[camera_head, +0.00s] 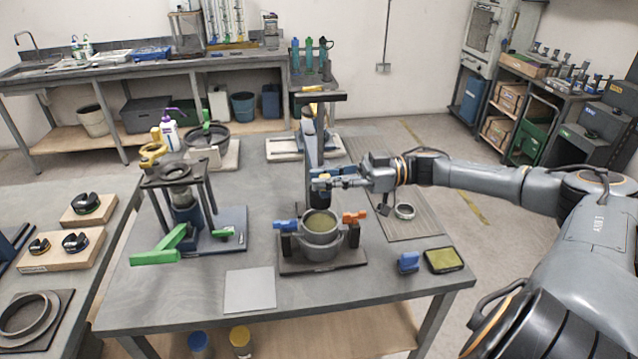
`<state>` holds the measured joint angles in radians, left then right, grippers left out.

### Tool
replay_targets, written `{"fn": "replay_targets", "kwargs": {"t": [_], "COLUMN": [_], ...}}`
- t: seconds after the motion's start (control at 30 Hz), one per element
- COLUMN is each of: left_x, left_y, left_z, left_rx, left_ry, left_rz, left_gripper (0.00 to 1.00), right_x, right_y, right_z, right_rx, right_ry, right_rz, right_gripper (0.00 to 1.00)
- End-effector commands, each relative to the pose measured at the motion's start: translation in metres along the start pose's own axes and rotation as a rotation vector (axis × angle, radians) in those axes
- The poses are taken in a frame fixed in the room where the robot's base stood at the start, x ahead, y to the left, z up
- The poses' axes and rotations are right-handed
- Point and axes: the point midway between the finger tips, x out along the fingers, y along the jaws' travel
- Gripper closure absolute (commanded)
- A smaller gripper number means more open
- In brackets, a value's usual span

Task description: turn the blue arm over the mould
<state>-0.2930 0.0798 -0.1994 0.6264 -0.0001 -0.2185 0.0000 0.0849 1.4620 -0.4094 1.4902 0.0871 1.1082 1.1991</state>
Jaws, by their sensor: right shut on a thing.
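The mould looks like the round grey pot (321,239) with olive-coloured content, standing on a dark base at the middle of the table. A blue piece sits at its left rim and an orange piece at its right. The fingers are small here, and the exact contact is hard to see. My left gripper is not in view.
A press with a green handle (158,250) stands at the left of the table (190,300). A grey plate (250,290) lies at the front. A small blue block (408,262) and an olive pad (443,260) lie front right.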

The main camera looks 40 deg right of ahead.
Motion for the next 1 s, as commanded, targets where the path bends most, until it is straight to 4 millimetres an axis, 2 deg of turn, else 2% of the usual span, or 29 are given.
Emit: {"fn": "replay_targets", "kwargs": {"t": [0.13, 0.37, 0.4, 0.43, 0.77, 0.87, 1.0], "left_x": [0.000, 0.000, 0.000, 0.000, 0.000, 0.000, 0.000], "left_y": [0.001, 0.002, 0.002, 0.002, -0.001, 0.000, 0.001], "left_z": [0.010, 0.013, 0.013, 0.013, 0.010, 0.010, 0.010], "left_rx": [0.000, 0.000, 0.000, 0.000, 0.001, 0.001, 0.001], "left_ry": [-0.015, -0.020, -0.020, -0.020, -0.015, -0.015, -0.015], "left_rz": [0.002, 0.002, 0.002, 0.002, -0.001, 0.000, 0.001], "left_gripper": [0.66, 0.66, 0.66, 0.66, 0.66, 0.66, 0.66], "right_x": [-0.001, -0.001, -0.001, -0.001, -0.003, -0.013, -0.039], "right_y": [-0.001, -0.001, -0.001, -0.001, 0.000, 0.000, 0.000], "right_z": [0.004, 0.004, 0.004, 0.004, 0.002, 0.003, 0.003], "right_rx": [0.004, 0.004, 0.004, 0.004, 0.002, 0.002, 0.004], "right_ry": [-0.007, -0.008, -0.008, -0.008, -0.006, -0.008, -0.012], "right_rz": [-0.005, -0.005, -0.004, -0.004, -0.002, -0.001, 0.000], "right_gripper": [1.00, 1.00, 0.74, 0.72, 0.72, 0.72, 0.72]}}
